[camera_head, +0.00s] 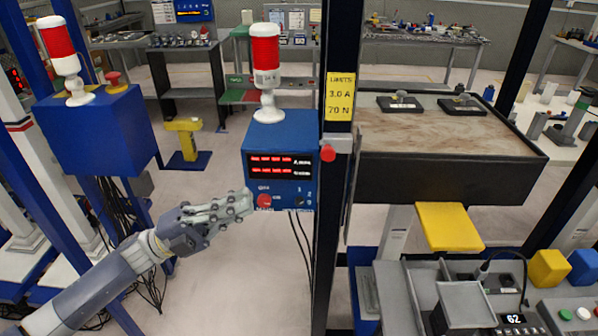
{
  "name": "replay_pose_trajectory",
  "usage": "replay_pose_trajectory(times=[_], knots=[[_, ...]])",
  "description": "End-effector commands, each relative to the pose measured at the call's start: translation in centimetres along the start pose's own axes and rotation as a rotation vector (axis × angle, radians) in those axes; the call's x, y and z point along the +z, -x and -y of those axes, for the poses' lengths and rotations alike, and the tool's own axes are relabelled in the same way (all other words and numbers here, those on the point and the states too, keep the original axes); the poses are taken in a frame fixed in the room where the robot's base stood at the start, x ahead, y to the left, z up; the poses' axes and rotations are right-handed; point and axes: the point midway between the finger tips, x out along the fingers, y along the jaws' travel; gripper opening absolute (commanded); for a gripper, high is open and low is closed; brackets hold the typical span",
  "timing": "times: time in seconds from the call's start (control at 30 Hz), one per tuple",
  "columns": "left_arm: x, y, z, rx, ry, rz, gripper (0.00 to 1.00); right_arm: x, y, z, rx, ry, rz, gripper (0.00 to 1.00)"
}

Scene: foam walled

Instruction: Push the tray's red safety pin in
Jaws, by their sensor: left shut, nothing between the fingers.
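The tray (450,182) is a dark, deep-sided platform with a worn brown top, at the right of the head view. A red round knob (327,153), which looks like the safety pin's head, sticks out at the tray's left end beside a dark upright post. How far the pin is in cannot be told. My left gripper (247,203) is shut and empty. It is left of and lower than the red knob, apart from it, in front of or beside the lower left of a blue display box (283,140). My right gripper is not in view.
The blue box carries a red button (264,201) and a red-white lamp (266,62). The dark post (334,60) bears a yellow limits sign (340,93). A yellow plate (448,227) juts below the tray. A grey console (540,300) stands at lower right.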

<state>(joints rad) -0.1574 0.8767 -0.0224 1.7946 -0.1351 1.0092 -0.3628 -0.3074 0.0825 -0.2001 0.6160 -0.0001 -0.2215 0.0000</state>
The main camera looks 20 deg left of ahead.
Motion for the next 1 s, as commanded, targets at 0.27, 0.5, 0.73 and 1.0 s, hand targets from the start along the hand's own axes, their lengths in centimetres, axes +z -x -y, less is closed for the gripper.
replay_pose_trajectory(times=[0.27, 0.5, 0.73, 1.0], knots=[[0.0, -3.6, 0.5, -0.004, -0.002, -0.002, 0.00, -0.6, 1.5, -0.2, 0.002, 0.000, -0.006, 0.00], [0.0, -8.8, 0.6, -0.005, 0.000, -0.001, 0.00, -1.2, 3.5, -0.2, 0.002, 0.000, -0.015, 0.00], [0.0, -12.6, 0.4, -0.002, 0.001, 0.000, 0.00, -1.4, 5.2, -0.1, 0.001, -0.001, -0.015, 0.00], [0.1, -13.9, 0.0, 0.000, 0.001, 0.002, 0.00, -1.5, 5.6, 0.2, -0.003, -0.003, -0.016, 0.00]])
